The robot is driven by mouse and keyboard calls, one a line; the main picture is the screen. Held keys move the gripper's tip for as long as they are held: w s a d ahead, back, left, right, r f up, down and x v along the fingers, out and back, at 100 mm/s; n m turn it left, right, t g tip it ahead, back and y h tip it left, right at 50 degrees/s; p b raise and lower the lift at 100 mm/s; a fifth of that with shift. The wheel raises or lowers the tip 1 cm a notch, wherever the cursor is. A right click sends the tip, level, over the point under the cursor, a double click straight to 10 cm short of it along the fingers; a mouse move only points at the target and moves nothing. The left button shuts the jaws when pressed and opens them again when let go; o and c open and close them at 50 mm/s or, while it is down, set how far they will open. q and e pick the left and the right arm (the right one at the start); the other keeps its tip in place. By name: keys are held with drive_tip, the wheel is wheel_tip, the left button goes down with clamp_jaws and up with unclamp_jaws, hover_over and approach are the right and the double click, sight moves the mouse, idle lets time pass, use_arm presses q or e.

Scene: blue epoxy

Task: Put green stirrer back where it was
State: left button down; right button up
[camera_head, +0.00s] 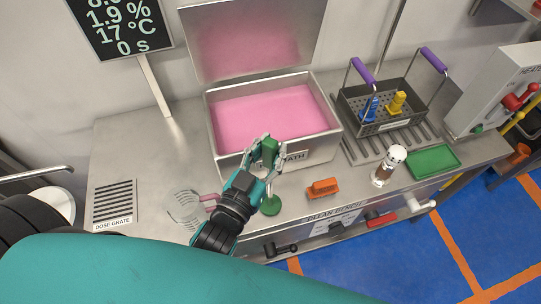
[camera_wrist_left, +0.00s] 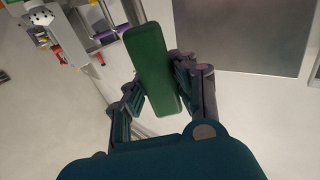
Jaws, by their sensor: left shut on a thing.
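My left gripper (camera_head: 265,153) is shut on the green stirrer's block-shaped handle (camera_head: 270,147), in front of the pink bath. The handle also shows between the fingers (camera_wrist_left: 152,80) in the left wrist view, long and slightly tilted. Below the gripper in the head view, a green disc (camera_head: 270,206) with a short stem shows; it looks like the stirrer's lower end, though the gripper hides the part between. I cannot tell whether the disc touches the bench. My right gripper is not in view.
The open bath (camera_head: 270,112) holds pink liquid. A glass beaker (camera_head: 185,208) stands left of the gripper. An orange block (camera_head: 323,188), a white-topped shaker (camera_head: 390,165) and a green tray (camera_head: 433,161) lie to the right. A wire basket (camera_head: 357,94) stands behind them. The dose grate (camera_head: 114,202) is far left.

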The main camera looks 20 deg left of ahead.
use_arm(q)
drive_tip(key=shift+f, duration=0.15)
drive_tip(key=c, duration=1.1)
unclamp_jaws()
drive_tip(key=s, duration=0.2)
drive_tip(key=s+b, duration=0.1)
drive_tip(key=s, duration=0.1)
drive_tip(key=s+a+b, duration=0.1)
drive_tip(key=s, duration=0.1)
drive_tip(key=shift+f, duration=0.2)
drive_tip(key=shift+s+a+r, duration=0.1)
drive_tip(key=shift+s+a, duration=0.05)
drive_tip(key=shift+s, duration=0.85)
drive_tip(key=shift+s+a+r, duration=0.1)
drive_tip(key=shift+s+r, duration=0.05)
drive_tip(key=shift+s, duration=0.8)
drive_tip(key=shift+s+a+r, duration=0.1)
drive_tip(key=shift+s+a, duration=0.05)
drive_tip(key=shift+s, duration=0.85)
